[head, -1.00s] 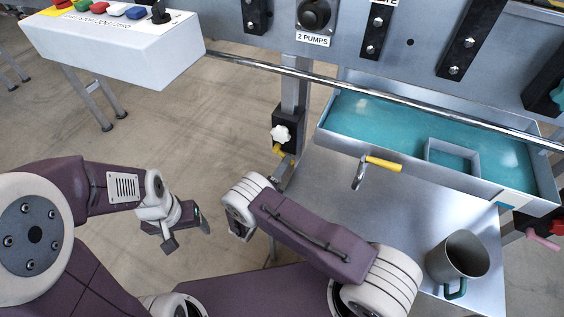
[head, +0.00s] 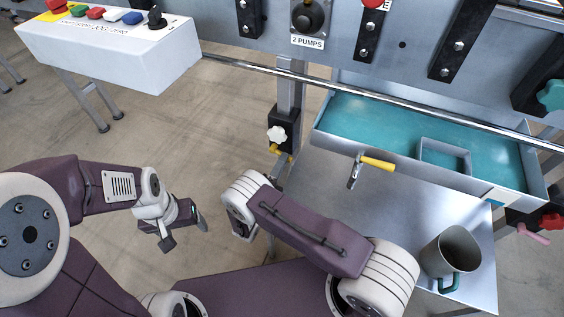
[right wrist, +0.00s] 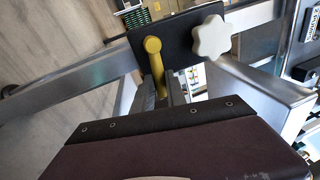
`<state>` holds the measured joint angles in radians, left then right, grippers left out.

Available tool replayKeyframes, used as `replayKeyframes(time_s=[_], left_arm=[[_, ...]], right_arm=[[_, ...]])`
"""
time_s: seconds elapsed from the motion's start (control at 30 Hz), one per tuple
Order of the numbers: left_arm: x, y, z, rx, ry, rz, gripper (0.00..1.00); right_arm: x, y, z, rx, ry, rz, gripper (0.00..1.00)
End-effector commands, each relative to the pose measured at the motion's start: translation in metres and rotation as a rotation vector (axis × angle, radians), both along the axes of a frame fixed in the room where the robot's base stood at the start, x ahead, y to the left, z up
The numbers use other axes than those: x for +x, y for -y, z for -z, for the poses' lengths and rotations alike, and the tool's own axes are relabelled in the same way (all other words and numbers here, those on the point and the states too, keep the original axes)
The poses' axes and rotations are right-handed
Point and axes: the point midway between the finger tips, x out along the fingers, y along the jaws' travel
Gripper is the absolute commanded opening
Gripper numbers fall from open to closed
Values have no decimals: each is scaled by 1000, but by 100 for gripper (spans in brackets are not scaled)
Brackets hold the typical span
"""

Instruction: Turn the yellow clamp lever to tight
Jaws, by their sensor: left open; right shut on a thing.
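The yellow clamp lever (head: 282,153) sits just below a white star knob (head: 277,135) on a dark clamp block (head: 284,117) around the grey upright post. In the right wrist view the lever (right wrist: 154,62) has a rounded top end, and its lower part runs down between my right gripper's fingers (right wrist: 165,94). My right gripper is shut on the lever; in the head view its fingers are mostly hidden by my wrist. My left gripper (head: 185,232) is open and empty, over the floor to the left, well away from the clamp.
A teal-lined tray (head: 325,128) and a grey shelf (head: 325,205) lie right of the post. A separate yellow-handled metal piece (head: 378,163) is at the tray's front. A grey mug (head: 440,258) stands on the shelf. A white control box (head: 110,60) is at upper left.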

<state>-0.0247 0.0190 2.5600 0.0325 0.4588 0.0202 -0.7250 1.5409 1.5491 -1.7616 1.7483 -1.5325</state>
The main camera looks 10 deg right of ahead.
Motion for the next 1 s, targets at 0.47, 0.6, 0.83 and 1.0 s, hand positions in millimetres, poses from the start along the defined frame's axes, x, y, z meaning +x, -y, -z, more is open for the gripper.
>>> replayKeyframes(time_s=[0.47,0.6,0.83,1.0], left_arm=[[0,0,-1,0,0,0,74],[0,0,-10,0,0,0,74],[0,0,-23,0,0,0,74],[0,0,-25,0,0,0,74]], right_arm=[[-1,-1,0,1,0,-1,39],[-14,-13,1,-1,-2,-5,39],[-54,-43,11,0,0,-6,39],[-69,-54,16,0,0,-2,39]])
